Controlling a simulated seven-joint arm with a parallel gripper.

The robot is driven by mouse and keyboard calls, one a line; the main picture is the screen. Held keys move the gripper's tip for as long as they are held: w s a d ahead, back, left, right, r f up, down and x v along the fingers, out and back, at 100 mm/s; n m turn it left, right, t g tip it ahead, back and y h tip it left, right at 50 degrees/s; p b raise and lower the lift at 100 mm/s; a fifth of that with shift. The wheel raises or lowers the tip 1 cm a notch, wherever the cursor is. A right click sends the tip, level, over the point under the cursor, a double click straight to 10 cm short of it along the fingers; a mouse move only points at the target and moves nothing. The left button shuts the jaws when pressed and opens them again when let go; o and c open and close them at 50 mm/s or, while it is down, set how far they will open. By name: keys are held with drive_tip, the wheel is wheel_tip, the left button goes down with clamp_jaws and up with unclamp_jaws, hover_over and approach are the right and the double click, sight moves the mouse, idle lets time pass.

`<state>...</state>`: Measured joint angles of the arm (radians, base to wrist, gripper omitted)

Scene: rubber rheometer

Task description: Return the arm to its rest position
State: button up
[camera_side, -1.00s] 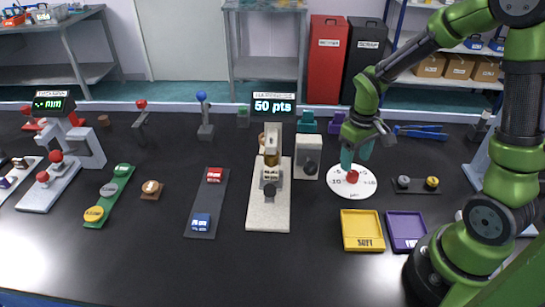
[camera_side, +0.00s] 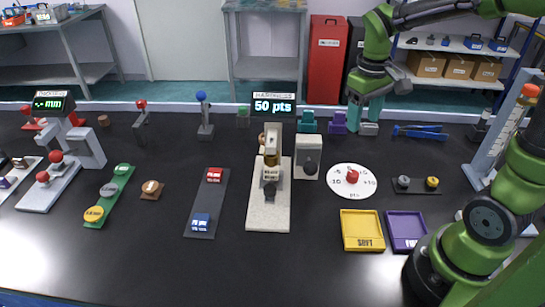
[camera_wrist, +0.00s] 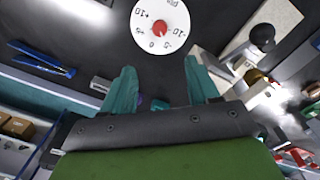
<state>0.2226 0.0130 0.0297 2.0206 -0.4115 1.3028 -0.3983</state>
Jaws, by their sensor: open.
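My gripper (camera_side: 364,112) is in the air over the back right of the table, above and behind the white dial. Its teal fingers point down, apart and empty. In the wrist view my gripper (camera_wrist: 165,92) shows both fingers spread with nothing between them. The white dial (camera_side: 340,190) with a red knob (camera_side: 352,177) lies flat on the table; it also shows at the top of the wrist view (camera_wrist: 145,22). The gripper is clear of the dial and knob.
A hardness tester (camera_side: 270,205) with a "50 pts" display stands left of the dial. A yellow tray (camera_side: 362,243) and a purple tray (camera_side: 407,247) lie in front. Blue pliers (camera_side: 420,131) lie at the back right. A grey tower (camera_side: 497,145) stands at the right.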

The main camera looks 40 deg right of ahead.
drive_tip(key=s+a+r+m+t+y, duration=0.2)
drive_tip(key=s+a+r+t, duration=0.4)
drive_tip(key=a, duration=0.4)
drive_tip(key=shift+s+a+r+t, duration=0.15)
drive_tip(key=shift+s+t, duration=0.45)
drive_tip(key=shift+s, duration=0.35)
